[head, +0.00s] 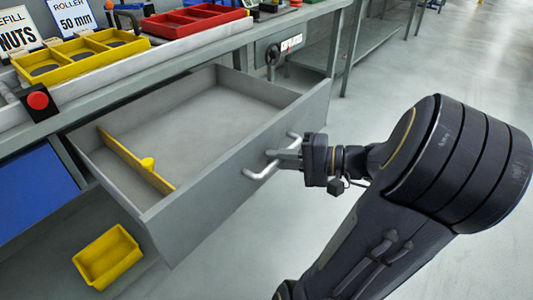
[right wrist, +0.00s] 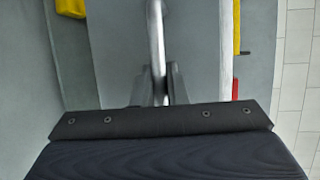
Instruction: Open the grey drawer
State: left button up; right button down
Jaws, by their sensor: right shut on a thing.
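The grey drawer (head: 215,167) stands pulled well out from under the bench in the head view. In the right wrist view the handle (right wrist: 156,40) runs between the fingers (right wrist: 162,88). My left gripper is not in view.
On the bench above are a yellow tray (head: 80,57), a red tray (head: 195,20), a red button (head: 37,100) and label cards. A yellow bin (head: 107,257) is low under the drawer's left end. A blue panel (head: 38,190) is at left. Open floor lies at right.

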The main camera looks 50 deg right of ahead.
jog(key=shift+s, duration=0.2)
jog(key=c, duration=1.5)
grip_release()
jog(key=shift+o, duration=0.2)
jog(key=v, duration=0.7)
jog(key=shift+s+d+p, duration=0.25)
jog(key=shift+s+p, duration=0.05)
jog(key=shift+p, duration=0.1)
